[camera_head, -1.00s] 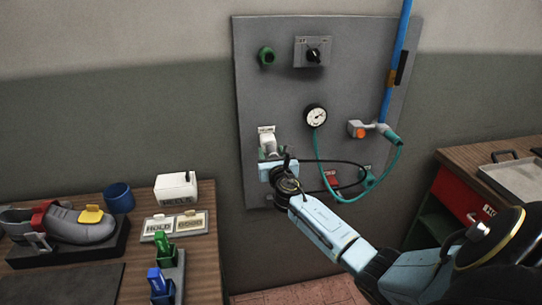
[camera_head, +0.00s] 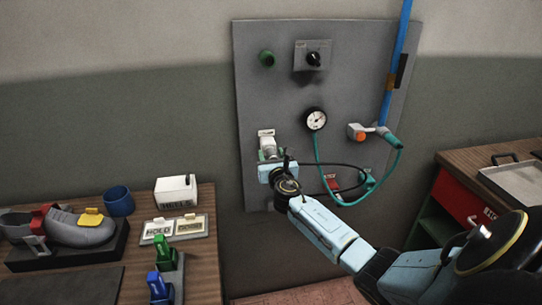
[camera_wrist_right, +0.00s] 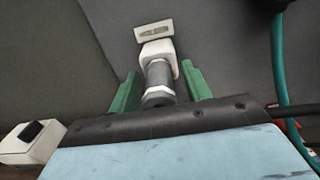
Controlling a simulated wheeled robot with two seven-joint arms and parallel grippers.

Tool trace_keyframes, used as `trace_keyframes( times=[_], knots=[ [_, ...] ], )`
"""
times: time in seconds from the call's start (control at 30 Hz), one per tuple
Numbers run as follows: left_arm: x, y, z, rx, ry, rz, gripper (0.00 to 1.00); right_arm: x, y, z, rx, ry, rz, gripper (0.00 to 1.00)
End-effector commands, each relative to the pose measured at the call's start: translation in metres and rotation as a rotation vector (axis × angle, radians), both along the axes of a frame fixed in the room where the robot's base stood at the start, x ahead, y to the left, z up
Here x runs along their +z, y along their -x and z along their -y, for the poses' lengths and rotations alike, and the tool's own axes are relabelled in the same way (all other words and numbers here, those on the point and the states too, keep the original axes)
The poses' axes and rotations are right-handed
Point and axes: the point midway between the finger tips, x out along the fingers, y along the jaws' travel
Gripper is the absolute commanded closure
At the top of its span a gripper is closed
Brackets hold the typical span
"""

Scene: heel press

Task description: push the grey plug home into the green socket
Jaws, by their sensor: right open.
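A grey cylindrical plug (camera_wrist_right: 157,75) with a pale collar stands in line with a white block (camera_wrist_right: 160,49) on the wall panel. In the head view the block (camera_head: 268,144) is at the panel's lower left. My right gripper (camera_wrist_right: 163,84) is open, with its green fingers on either side of the plug and visible gaps between. It also shows in the head view (camera_head: 271,159), just below the block. How deep the plug sits is hidden. My left gripper is out of view.
The grey panel (camera_head: 350,90) carries a gauge (camera_head: 316,119), a black knob (camera_head: 313,60) and a teal hose (camera_head: 327,183). A black cable passes right of my gripper. A bench with a shoe (camera_head: 82,232) stands left, a red-fronted bench (camera_head: 456,202) right.

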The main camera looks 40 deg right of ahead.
Motion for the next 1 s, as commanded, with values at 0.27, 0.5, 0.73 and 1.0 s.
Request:
trace_keyframes(
  times=[0.27, 0.5, 0.73, 1.0],
  knots=[
    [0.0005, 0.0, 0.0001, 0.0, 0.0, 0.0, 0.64, 0.0002, -0.0001, -0.0003, 0.0, 0.0, 0.0, 0.51],
    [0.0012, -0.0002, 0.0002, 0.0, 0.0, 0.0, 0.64, -0.0001, -0.0002, -0.0004, 0.0, 0.0, 0.0, 0.51],
    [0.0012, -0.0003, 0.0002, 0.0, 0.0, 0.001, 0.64, -0.0001, -0.0002, -0.0005, 0.0, 0.0, 0.0, 0.8],
    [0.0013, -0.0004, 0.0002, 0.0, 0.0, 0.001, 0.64, 0.0003, -0.0002, -0.0005, 0.0, 0.0, 0.001, 1.0]
  ],
)
